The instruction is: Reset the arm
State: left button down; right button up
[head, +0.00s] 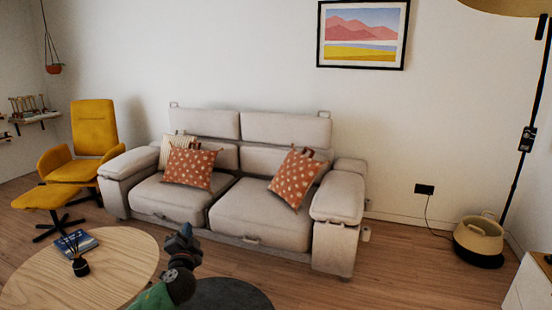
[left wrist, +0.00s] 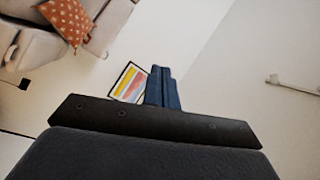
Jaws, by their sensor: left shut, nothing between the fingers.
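My left gripper (head: 184,236) rises from the bottom of the head view, between the round wooden table and the sofa. Its dark blue fingers are shut with nothing between them. In the left wrist view the shut fingers (left wrist: 162,88) point up the picture, with the wall and the framed picture (left wrist: 129,82) beyond them. The gripper touches nothing that I can see. My right gripper is not in either view.
A round wooden table (head: 110,262) at the lower left bears a book (head: 76,242) and a small dark bottle (head: 80,266). A dark round table (head: 232,294) is beside it. A beige sofa (head: 262,207) stands behind. Open floor (head: 405,275) lies to the right.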

pick_arm(q)
jog(key=s+d+f+n+g+h, duration=0.1)
jog(key=s+d+f+g, duration=0.3)
jog(key=s+f, duration=0.6)
jog(key=s+d+f+n+g+h, duration=0.2)
jog(key=s+d+f+n+g, duration=0.2)
jog(key=s, duration=2)
jog(key=s+d+f+n+g+h, duration=0.1)
jog(key=s+d+f+g, duration=0.4)
jog(key=s+f, duration=1.2)
jog(key=n+g, duration=0.1)
jog(key=g, duration=0.3)
jog(key=shift+n+h+p, duration=0.35)
jog(key=shift+n+h, duration=0.05)
